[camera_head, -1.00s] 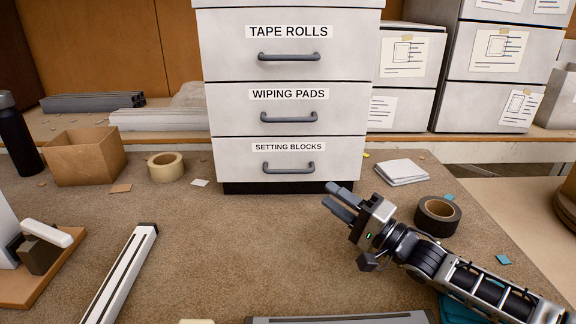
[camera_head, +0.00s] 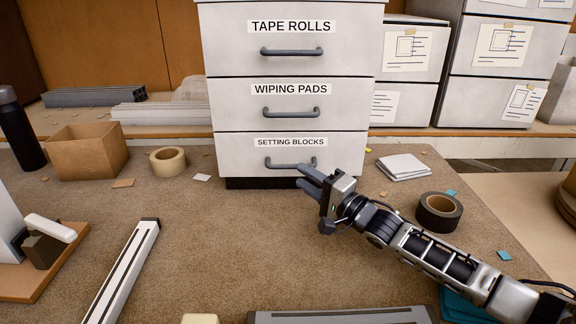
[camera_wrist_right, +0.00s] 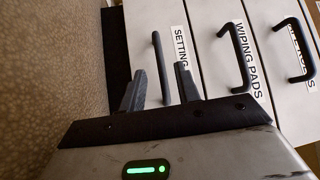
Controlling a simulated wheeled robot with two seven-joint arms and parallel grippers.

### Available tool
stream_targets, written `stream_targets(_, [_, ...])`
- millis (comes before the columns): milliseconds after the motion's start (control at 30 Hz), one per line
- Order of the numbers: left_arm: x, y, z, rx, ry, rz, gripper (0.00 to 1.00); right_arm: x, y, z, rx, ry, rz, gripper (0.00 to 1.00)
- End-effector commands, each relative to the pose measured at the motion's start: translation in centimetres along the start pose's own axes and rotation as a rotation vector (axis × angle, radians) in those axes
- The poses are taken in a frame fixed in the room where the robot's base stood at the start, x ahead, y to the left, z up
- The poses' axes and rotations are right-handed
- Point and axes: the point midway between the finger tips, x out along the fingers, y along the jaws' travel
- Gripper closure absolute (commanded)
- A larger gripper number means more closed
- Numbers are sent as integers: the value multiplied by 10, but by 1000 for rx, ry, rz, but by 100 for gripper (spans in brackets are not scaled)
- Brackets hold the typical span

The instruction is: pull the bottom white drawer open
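The bottom white drawer (camera_head: 335,155) is labelled SETTING BLOCKS and sits flush with the cabinet front. Its grey bar handle (camera_head: 285,166) runs across below the label. My right gripper (camera_head: 303,176) is just in front of this drawer, near the right end of the handle. In the right wrist view my right gripper (camera_wrist_right: 160,80) has its two fingers apart, with nothing held. The handle (camera_wrist_right: 158,62) shows there in line with the gap between the fingers. I cannot tell whether the tips reach it. My left gripper is not in view.
WIPING PADS (camera_head: 345,98) and TAPE ROLLS (camera_head: 350,45) drawers are above, both shut. A black tape roll (camera_head: 438,212) and white pads (camera_head: 403,168) lie to the right. A cardboard box (camera_head: 85,152) and tan tape roll (camera_head: 167,160) are left. The mat before the drawer is mostly clear.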

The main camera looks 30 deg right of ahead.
Motion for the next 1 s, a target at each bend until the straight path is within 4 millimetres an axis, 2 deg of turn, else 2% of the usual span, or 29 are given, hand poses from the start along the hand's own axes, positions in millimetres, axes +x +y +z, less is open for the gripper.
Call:
stream_targets(100, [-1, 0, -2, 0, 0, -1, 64, 24, -3, 0, 0, 1, -4, 68])
stream_targets(300, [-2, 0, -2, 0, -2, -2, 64, 51, -1, 0, -1, 0, -2, 68])
stream_targets(467, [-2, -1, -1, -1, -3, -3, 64, 59, -1, 0, -1, -1, -1, 68])
stream_targets(733, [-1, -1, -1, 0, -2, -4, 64, 60, 0, 1, -1, -1, 0, 68])
stream_targets(767, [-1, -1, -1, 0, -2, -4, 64, 60, 0, 1, -1, -1, 0, 73])
stream_targets(800, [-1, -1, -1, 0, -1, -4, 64, 60, 0, 1, -1, -1, 0, 84])
stream_targets(867, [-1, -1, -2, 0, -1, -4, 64, 60, 0, 1, -1, -1, 0, 100])
stream_targets(1000, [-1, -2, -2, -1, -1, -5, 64, 60, 0, 0, -1, -1, 0, 100])
